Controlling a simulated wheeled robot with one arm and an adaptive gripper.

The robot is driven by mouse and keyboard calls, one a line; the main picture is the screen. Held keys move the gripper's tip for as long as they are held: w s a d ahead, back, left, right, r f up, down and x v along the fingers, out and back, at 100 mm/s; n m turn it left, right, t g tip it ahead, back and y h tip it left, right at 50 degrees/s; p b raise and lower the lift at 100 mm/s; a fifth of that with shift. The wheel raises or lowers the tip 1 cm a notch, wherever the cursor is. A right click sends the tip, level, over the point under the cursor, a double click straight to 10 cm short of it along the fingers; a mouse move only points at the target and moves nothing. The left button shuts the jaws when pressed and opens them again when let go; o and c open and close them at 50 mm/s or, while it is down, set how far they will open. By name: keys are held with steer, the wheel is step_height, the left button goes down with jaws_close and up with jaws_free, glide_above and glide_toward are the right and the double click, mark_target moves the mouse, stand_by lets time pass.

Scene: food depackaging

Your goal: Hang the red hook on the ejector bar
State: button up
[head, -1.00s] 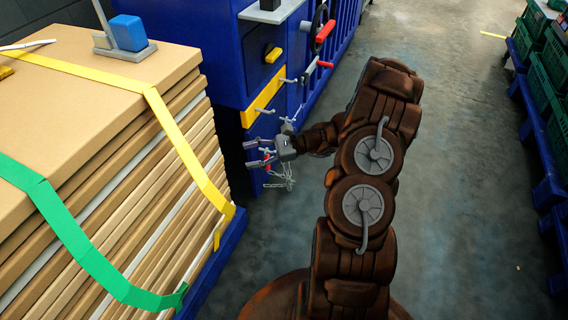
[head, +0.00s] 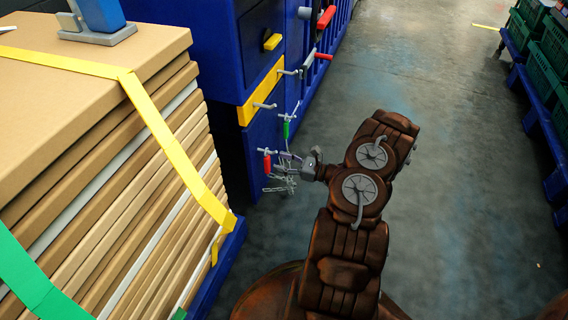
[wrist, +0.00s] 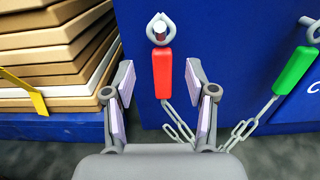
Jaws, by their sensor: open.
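The red hook (wrist: 162,75) hangs upright on the blue cabinet front, its metal eye around a short peg (wrist: 159,30). It also shows in the head view (head: 267,163). My gripper (wrist: 160,72) is open and empty in the wrist view. The red handle shows between its two fingers, with a gap on each side; depth between them is hard to judge. In the head view my gripper (head: 290,157) is small, just right of the red hook. A chain (wrist: 180,124) runs from the red hook's lower end. Which peg is the ejector bar I cannot tell.
A green hook (wrist: 295,71) hangs to the right, also chained. Above, a yellow strip (head: 262,91) carries metal pegs. Strapped cardboard sheets (head: 100,170) stand close on the left. Green crates (head: 540,70) line the far right; the floor between is clear.

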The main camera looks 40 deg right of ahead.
mark_target(269, 158)
steer(key=shift+b+x, duration=0.9)
steer(key=shift+x, duration=2.2)
steer(key=shift+d, duration=0.15)
steer(key=shift+c, duration=0.4)
jaws_close()
